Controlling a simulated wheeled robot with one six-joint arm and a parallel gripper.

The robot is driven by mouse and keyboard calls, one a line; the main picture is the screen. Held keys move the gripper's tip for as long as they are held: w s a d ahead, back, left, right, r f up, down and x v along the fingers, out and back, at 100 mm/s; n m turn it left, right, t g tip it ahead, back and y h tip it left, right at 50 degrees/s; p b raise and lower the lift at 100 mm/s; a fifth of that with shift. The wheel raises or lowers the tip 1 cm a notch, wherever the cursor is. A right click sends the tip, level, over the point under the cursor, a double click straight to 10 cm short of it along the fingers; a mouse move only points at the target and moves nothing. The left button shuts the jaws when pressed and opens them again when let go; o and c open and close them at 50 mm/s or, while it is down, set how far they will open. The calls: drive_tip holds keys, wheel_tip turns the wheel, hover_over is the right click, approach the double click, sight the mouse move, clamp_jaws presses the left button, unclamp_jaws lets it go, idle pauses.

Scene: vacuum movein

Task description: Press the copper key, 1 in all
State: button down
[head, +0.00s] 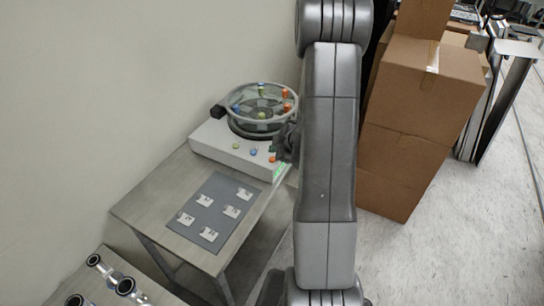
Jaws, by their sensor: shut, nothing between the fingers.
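A white machine (218,150) stands on the far end of a metal table, with a round clear-walled chamber on top. A row of small round keys sits on its front top edge: a yellow-green key (236,146), a blue key (253,152) and an orange-copper key (272,159) at the right. My gripper (284,150) is dark, shut and empty, close to the copper key. My arm hides much of it, and I cannot tell whether it touches the key.
A grey mat (214,221) with several small white labelled plates lies on the metal table (150,212). Stacked cardboard boxes (425,85) stand to the right of my arm. Metal parts (123,282) lie at the lower left.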

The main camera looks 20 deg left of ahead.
drive_tip(key=shift+r+p, duration=1.35)
drive_tip(key=shift+r, duration=0.5)
drive_tip(key=shift+f, duration=0.1)
drive_tip(key=shift+r+p, duration=1.1)
drive_tip(key=shift+r, duration=0.9)
